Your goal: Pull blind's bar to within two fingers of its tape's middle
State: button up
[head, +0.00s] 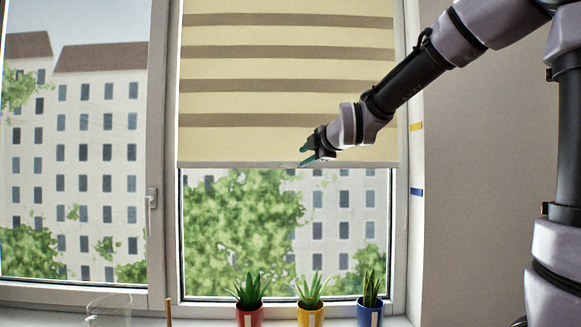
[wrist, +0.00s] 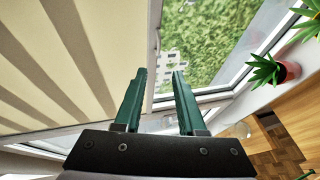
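The cream and brown striped blind (head: 285,75) covers the upper part of the right window pane. Its pale bottom bar (head: 230,165) hangs level, in the picture between the heights of a yellow tape (head: 416,126) and a blue tape (head: 416,191) on the wall edge at right. My gripper (head: 303,155) is at the bar's middle, its green fingers apart. In the wrist view, my gripper (wrist: 159,73) shows open fingers, with the blind's edge running between their tips in the picture. I cannot tell whether either finger touches the bar.
Plants in red (head: 250,317), yellow (head: 310,317) and blue (head: 370,313) pots stand on the sill below. A clear glass (head: 108,308) stands at lower left. A window handle (head: 151,198) is left of the pane. The space directly under the bar is clear.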

aim_at(289, 166)
jog(key=x, duration=1.1)
jog(key=shift+w+d, duration=0.25)
grip_shut()
dwell(0.9)
